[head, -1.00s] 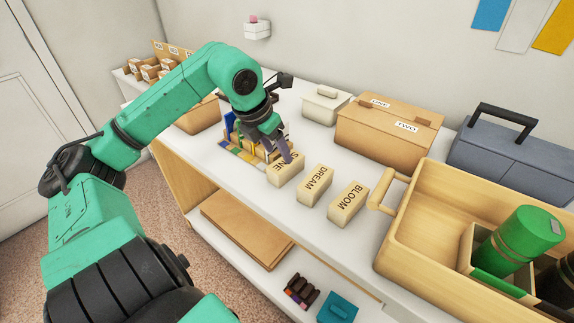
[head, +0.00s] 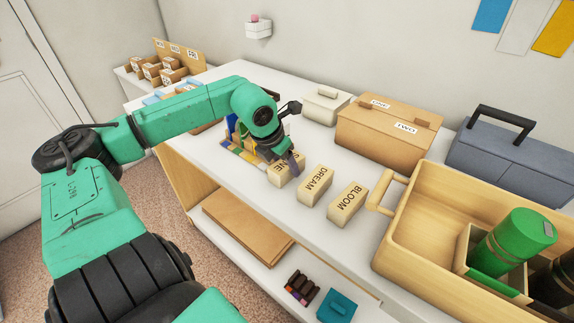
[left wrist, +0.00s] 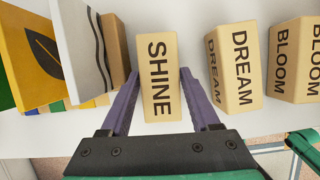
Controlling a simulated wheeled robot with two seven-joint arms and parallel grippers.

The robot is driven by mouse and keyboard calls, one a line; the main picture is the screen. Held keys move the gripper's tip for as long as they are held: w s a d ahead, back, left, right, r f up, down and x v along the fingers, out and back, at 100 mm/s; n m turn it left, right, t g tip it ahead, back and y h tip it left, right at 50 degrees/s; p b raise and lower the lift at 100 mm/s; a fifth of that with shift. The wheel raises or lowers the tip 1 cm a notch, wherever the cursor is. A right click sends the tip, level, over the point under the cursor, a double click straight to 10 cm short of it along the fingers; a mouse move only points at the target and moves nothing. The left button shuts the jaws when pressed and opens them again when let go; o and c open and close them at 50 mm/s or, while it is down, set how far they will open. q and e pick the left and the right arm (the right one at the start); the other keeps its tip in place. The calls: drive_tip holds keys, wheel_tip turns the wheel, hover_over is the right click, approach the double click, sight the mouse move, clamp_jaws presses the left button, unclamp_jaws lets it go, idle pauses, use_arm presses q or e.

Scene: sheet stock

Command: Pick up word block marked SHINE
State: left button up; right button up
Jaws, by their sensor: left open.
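The SHINE block (left wrist: 159,78) is a tan wooden block with dark lettering. In the left wrist view it stands between the two purple fingers of my left gripper (left wrist: 160,90), with a finger on each side. The gripper is open. In the head view the SHINE block (head: 282,172) is partly hidden by my left gripper (head: 284,164), which reaches down over it. The DREAM block (head: 315,185) and the BLOOM block (head: 347,204) stand to its right in a row. My right gripper does not show.
Close left of SHINE in the wrist view are a grey-white panel (left wrist: 80,45) and a yellow leaf panel (left wrist: 35,50). A cardboard box (head: 385,137) stands behind the blocks. A wooden crate (head: 405,235) with a green canister (head: 515,243) stands at the right.

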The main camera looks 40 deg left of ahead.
use_arm(q)
drive_tip(key=shift+f, duration=0.1)
drive_tip(key=shift+c, duration=0.3)
clamp_jaws()
